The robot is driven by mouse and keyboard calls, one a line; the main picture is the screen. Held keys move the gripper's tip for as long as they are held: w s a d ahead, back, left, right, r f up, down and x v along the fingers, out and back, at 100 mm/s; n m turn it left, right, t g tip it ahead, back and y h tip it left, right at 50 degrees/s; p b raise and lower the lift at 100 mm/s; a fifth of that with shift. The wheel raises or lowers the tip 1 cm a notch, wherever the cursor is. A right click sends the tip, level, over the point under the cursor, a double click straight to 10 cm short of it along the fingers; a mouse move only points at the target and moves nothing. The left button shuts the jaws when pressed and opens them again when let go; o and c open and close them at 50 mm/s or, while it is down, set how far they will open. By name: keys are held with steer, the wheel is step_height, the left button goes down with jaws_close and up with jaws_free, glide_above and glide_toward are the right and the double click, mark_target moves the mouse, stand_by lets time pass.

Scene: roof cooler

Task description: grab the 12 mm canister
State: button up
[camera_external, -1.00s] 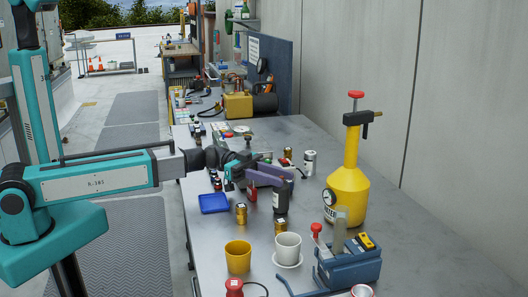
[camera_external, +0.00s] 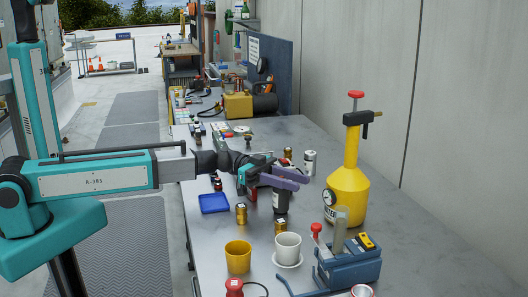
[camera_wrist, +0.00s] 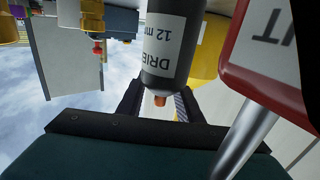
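The dark canister (camera_external: 281,201) stands upright on the grey bench, partly covered by my gripper. In the wrist view the dark canister (camera_wrist: 172,50) is upside down, with a white label reading "12 m…" and a copper-coloured tip. My gripper (camera_external: 296,181) has two purple fingers spread apart at the canister's upper end. In the wrist view my gripper (camera_wrist: 160,98) has one dark finger on each side of the tip. It looks open, and I see no clear contact with the canister.
A red-rimmed white plate (camera_wrist: 265,48) on a metal rod is close at right in the wrist view. Gold canisters (camera_external: 241,214), a white cup (camera_external: 288,246), a yellow cup (camera_external: 238,257) and a blue tray (camera_external: 214,203) stand nearby. A yellow cylinder (camera_external: 347,193) stands to the right.

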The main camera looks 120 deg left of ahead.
jaws_close()
stand_by(1.4)
